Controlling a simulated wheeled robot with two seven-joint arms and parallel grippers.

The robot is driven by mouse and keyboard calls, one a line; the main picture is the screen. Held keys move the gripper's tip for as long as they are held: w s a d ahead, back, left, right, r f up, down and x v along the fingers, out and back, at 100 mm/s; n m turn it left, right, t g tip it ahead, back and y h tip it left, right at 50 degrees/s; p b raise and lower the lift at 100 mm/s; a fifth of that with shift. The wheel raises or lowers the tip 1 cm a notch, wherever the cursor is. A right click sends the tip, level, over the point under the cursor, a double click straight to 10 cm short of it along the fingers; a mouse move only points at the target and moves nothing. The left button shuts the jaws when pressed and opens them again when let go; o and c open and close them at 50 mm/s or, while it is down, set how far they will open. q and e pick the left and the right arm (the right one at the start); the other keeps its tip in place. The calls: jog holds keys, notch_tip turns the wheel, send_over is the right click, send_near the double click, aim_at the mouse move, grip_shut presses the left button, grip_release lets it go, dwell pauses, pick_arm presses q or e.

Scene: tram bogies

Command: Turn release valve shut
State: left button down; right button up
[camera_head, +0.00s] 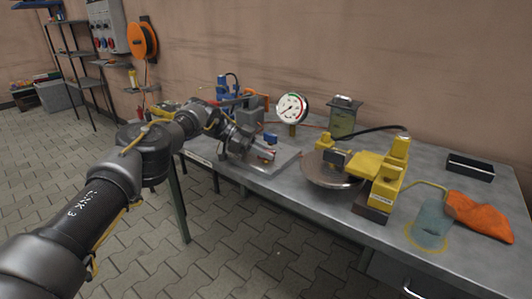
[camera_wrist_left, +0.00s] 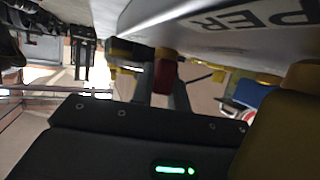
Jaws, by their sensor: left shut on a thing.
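My left gripper (camera_head: 262,151) reaches in from the left over a grey plate (camera_head: 284,162) near the left end of the workbench. It is shut on a small part there, mostly hidden by the fingers. I cannot clearly make out the release valve or its handle angle. A small blue part (camera_head: 270,139) shows just beside the fingers. In the left wrist view a red block (camera_wrist_left: 165,74) with yellow parts around it shows close up, near a pale plate (camera_wrist_left: 230,24) with part of a word. My right gripper is not in view.
A dial gauge (camera_head: 292,109) stands behind the gripper. To the right are a round metal disc (camera_head: 330,178), a yellow caliper-like unit (camera_head: 385,168), an orange cloth (camera_head: 480,215) and a black tray (camera_head: 471,166).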

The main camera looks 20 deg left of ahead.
pick_arm(q)
jog(key=shift+w+a+r, duration=0.1)
jog(key=shift+a+r, duration=0.05)
jog(key=shift+r, duration=0.1)
jog(key=c, duration=1.4)
grip_release()
jog(key=shift+o, duration=0.2)
jog(key=shift+f, duration=0.15)
